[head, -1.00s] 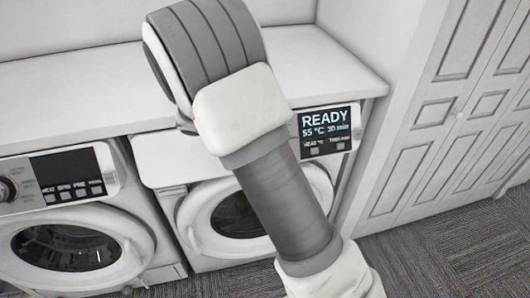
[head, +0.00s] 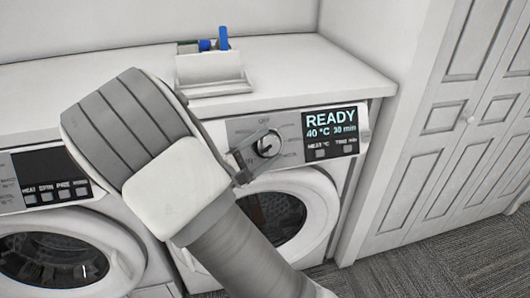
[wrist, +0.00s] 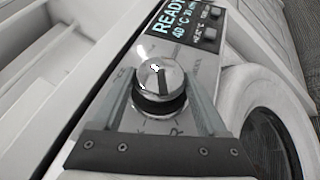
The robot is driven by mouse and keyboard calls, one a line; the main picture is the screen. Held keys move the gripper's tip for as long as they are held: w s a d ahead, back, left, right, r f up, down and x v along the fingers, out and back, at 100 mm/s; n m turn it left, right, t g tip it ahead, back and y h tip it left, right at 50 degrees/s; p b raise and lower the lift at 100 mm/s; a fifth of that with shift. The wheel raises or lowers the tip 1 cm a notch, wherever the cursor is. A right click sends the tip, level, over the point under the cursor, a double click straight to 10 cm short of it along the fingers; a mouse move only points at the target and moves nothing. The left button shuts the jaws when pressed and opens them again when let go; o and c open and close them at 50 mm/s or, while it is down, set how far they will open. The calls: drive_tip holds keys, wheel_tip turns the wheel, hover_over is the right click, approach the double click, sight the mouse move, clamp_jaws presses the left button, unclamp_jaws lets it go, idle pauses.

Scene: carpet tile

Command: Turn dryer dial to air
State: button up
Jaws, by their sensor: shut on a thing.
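The dryer's dial (head: 268,144) is a round chrome knob on the grey panel of the right-hand machine. In the wrist view the dial (wrist: 160,84) has a dark base and a dark mark on its face. My gripper (head: 261,146) is shut on the dial, with one finger on each side of it in the wrist view (wrist: 160,92). The dryer's display (head: 331,125) reads READY, 40 °C, 30 min. The printed labels around the dial are partly covered by the fingers and too small to read surely; "OFF" seems to show above it.
A second front-loading machine (head: 60,250) stands at the left. A white holder (head: 212,72) with blue items sits on the white countertop (head: 310,70). Below the dial is the dryer's round door (head: 318,205). White panelled closet doors (head: 445,125) stand at the right.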

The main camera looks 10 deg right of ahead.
drive_tip(key=shift+s+d+f+n+t+b, duration=0.1)
drive_tip(key=shift+n+t+b, duration=0.1)
drive_tip(key=shift+n+t, duration=0.75)
drive_tip(key=shift+d+n+t+b, duration=0.1)
drive_tip(key=shift+n+t+b, duration=0.1)
drive_tip(key=shift+n+t, duration=0.7)
drive_tip(key=shift+t, duration=0.25)
drive_tip(key=o, duration=1.3)
drive_tip(key=shift+c, duration=0.2)
drive_tip(key=shift+a, duration=0.1)
drive_tip(key=p+v, duration=0.1)
drive_tip(key=v, duration=1.6)
drive_tip(key=shift+s+p, duration=0.15)
drive_tip(key=shift+p, duration=0.15)
